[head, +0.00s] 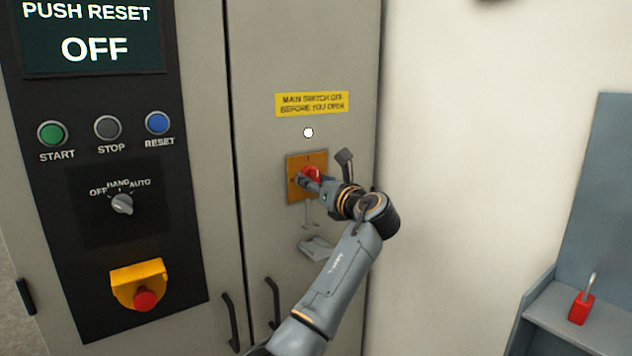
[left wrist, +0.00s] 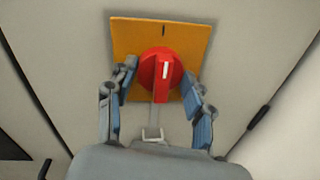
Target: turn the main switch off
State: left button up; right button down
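The main switch is a red rotary knob (left wrist: 158,82) on a square orange-yellow plate (left wrist: 188,38). In the left wrist view its white mark points up, roughly toward a dark mark on the plate. In the head view the red knob (head: 313,173) is partly hidden by my left gripper (head: 308,182). In the left wrist view the gripper's two fingers are spread, one on each side of the knob, with small gaps seeming to show between fingers and knob. My right gripper is not in view.
A yellow label (head: 312,104) is above the switch. A grey bracket-like part (head: 316,248) is below it. The panel at left has a screen (head: 92,38) reading "PUSH RESET OFF", buttons, a selector (head: 122,203) and an emergency stop (head: 144,299). A red padlock (head: 581,308) stands on a grey shelf at right.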

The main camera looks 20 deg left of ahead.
pick_arm(q)
jog(key=shift+n, duration=1.5)
jog(key=n, duration=0.3)
jog(key=shift+f+n+y, duration=0.2)
jog(key=shift+n+y, duration=0.2)
jog(key=n+b, duration=0.3)
jog(key=n, duration=0.3)
jog(key=shift+f+n+y, duration=0.15)
jog(key=shift+n+y, duration=0.25)
jog(key=n+b, duration=0.2)
jog(key=n, duration=0.3)
jog(key=shift+w+g+y, duration=0.1)
jog(key=shift+g+y, duration=0.3)
jog(key=shift+n, duration=0.4)
jog(key=o, duration=1.2)
jog(key=v, duration=1.2)
